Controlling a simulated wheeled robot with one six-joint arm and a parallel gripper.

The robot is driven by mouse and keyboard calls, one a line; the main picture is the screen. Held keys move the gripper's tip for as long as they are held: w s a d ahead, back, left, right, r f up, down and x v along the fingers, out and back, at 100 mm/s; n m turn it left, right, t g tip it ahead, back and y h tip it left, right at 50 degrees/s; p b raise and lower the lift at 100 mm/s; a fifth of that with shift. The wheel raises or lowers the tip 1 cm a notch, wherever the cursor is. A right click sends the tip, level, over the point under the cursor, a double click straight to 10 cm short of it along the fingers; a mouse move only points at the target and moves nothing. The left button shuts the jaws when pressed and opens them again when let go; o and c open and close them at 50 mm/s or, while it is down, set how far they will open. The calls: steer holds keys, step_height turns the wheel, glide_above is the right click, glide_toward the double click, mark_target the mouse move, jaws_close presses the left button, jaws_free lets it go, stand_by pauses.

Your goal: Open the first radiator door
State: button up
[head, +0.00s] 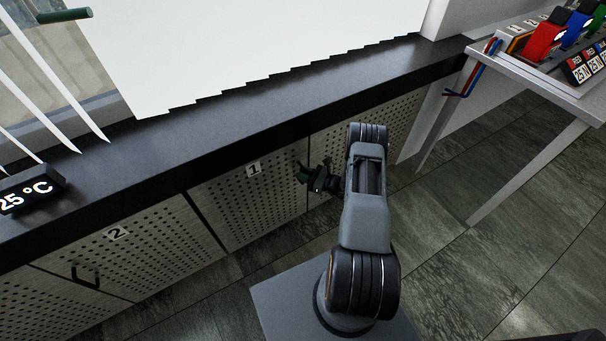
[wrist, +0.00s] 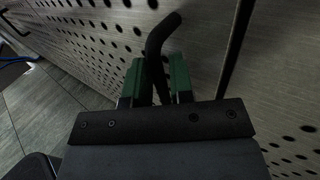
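The first radiator door is the perforated metal panel (head: 255,205) labelled 1, in the middle of the head view; it looks flush with the panels beside it. Its black curved handle (wrist: 162,32) shows in the wrist view, beside a dark vertical seam. My gripper (wrist: 157,80) has its two green fingers on either side of this handle, with the bar between them. Whether both fingers press on the bar cannot be told. In the head view my gripper (head: 305,175) is at the door's right edge and hides the handle there.
A second panel (head: 140,245), labelled 2, with a black handle (head: 85,277), is to the left. A dark ledge (head: 270,100) runs above the doors. A light table (head: 545,80) with coloured items stands at the right. Tiled floor (head: 480,250) is clear between.

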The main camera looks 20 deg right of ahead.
steer(key=shift+w+a, duration=0.1)
jaws_close()
stand_by(0.4)
